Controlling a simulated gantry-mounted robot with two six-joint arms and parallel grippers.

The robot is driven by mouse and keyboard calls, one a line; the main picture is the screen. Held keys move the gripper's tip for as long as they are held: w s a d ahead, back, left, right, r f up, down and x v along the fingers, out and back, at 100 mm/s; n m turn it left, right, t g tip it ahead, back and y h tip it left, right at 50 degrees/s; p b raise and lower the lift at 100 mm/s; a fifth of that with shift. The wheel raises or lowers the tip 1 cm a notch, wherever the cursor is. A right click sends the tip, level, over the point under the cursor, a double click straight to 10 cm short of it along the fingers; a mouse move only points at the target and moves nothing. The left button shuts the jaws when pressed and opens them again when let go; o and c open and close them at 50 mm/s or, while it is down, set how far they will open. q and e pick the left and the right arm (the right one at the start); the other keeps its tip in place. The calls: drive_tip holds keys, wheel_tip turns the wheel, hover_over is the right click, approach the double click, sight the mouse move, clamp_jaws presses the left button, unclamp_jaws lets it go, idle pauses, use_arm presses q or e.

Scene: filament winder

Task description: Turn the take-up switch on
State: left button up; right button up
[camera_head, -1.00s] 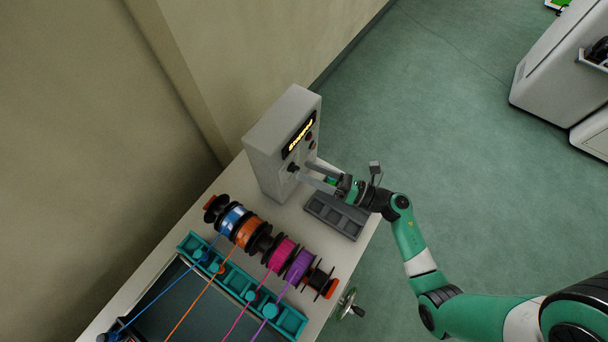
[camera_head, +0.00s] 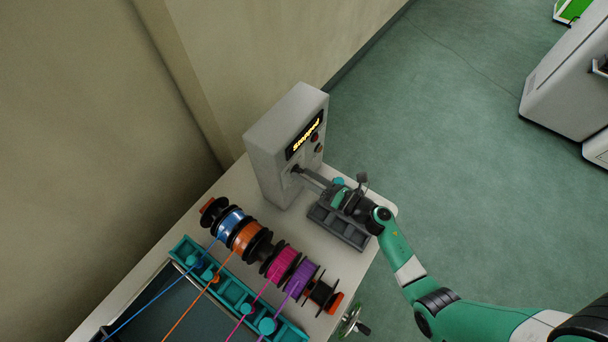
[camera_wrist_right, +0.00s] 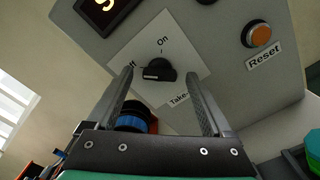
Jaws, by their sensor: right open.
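The take-up switch is a black rotary knob (camera_wrist_right: 158,70) on a white label plate (camera_wrist_right: 188,62) marked On, partly hidden Off, and Take-. Its white pointer mark faces left, on the Off side. My right gripper (camera_wrist_right: 165,95) is open in the right wrist view, with one finger on each side of the knob; I cannot tell whether they touch it. In the head view my right gripper (camera_head: 303,172) reaches the front of the grey control box (camera_head: 272,150), and the knob is mostly hidden at the fingertips. My left gripper is out of view.
A grey tray (camera_head: 340,232) lies below my right gripper. Colored spools (camera_head: 247,237) stand at lower left.

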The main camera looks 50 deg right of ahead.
drive_tip(key=shift+w+a, duration=0.1)
drive_tip(key=shift+w, duration=0.35)
clamp_jaws()
